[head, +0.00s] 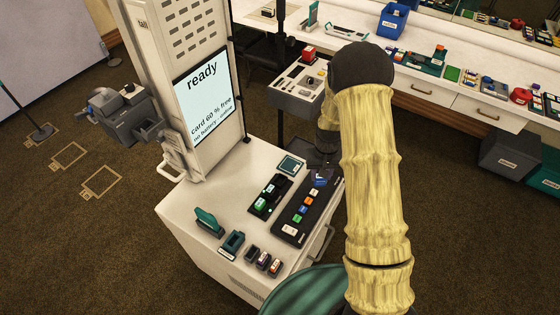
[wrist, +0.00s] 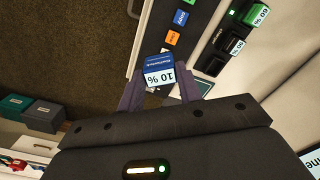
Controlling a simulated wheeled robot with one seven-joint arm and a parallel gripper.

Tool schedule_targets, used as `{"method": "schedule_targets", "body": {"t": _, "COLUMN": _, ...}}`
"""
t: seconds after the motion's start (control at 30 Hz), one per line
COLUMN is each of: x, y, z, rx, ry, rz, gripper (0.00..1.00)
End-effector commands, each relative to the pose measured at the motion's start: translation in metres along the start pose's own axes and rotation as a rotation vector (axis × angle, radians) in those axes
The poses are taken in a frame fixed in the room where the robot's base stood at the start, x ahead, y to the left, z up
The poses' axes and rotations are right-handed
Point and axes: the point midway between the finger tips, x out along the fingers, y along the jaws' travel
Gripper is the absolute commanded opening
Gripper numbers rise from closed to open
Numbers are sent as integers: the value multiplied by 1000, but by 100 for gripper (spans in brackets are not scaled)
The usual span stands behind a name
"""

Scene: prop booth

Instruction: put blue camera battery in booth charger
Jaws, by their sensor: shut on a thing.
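The blue camera battery (wrist: 160,66) is between the two fingers of my gripper (wrist: 160,84) in the wrist view, with its white "10 %" label facing the camera. In the head view, my gripper (head: 323,170) is over the far end of a dark button strip, and the battery shows as a small blue patch (head: 320,182). The black booth charger (head: 270,196) lies left of the strip on the white counter. In the wrist view the charger (wrist: 222,45) is right of the battery, apart from it, with a green light and percentage labels.
The button strip (head: 305,209) has several coloured keys. The booth screen (head: 202,92) reads "ready" and "no battery". Small items (head: 263,260) and teal-topped holders (head: 232,243) stand at the counter's front. A cluttered white bench (head: 440,88) is behind.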

Motion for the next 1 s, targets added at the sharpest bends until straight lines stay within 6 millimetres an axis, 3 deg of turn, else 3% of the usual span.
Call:
{"method": "schedule_targets", "body": {"t": 0.27, "x": 31, "y": -31, "z": -32, "rx": -226, "ry": 3, "rz": -13, "gripper": 11}}
{"method": "schedule_targets", "body": {"t": 0.6, "x": 72, "y": -103, "z": -93, "rx": -766, "ry": 5, "rz": -12, "gripper": 11}}
{"method": "schedule_targets", "body": {"t": 0.8, "x": 76, "y": -127, "z": -110, "rx": -956, "ry": 2, "rz": -2, "gripper": 11}}
{"method": "schedule_targets", "body": {"t": 1.0, "x": 72, "y": -130, "z": -112, "rx": -986, "ry": 0, "rz": 1, "gripper": 11}}
